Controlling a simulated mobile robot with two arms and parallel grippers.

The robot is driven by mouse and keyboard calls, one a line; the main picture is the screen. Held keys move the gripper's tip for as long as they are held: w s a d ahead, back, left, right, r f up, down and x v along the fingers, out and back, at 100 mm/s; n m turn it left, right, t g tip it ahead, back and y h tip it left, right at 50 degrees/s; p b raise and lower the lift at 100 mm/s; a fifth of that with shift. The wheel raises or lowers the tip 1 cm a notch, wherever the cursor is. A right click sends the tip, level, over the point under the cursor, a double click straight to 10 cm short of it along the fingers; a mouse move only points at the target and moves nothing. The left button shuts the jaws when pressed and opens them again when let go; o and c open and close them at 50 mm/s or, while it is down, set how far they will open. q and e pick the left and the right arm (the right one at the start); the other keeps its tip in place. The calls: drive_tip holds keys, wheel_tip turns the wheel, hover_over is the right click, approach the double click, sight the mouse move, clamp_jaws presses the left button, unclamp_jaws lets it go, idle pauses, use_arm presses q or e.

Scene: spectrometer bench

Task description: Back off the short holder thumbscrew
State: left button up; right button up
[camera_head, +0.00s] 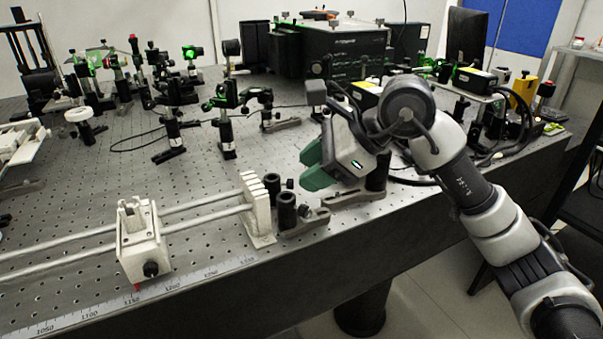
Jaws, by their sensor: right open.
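A short black post holder (287,209) stands on a grey slotted base (306,224) near the table's front edge, just right of the white rail end block (259,212). A small black thumbscrew (304,210) shows at its right side. A second, taller black holder (376,178) stands behind and to the right, partly hidden by my right gripper. My right gripper (313,166) has green fingertips, is open and empty, and points left. In the picture it lies above and right of the short holder, apart from it. My left gripper is not in view.
A white carriage (140,243) with a black knob sits on twin rails (200,219) at the front left, behind a ruler strip (90,313). Several optic mounts (226,120) stand farther back. A black box (340,50) is at the rear. The perforated tabletop between is mostly clear.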

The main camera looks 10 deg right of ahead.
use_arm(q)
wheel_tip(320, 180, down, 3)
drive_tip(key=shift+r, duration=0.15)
use_arm(e)
drive_tip(key=v, duration=0.7)
drive_tip(key=shift+d+r, duration=0.25)
drive_tip(key=shift+r, duration=0.05)
drive_tip(key=shift+s, duration=0.1)
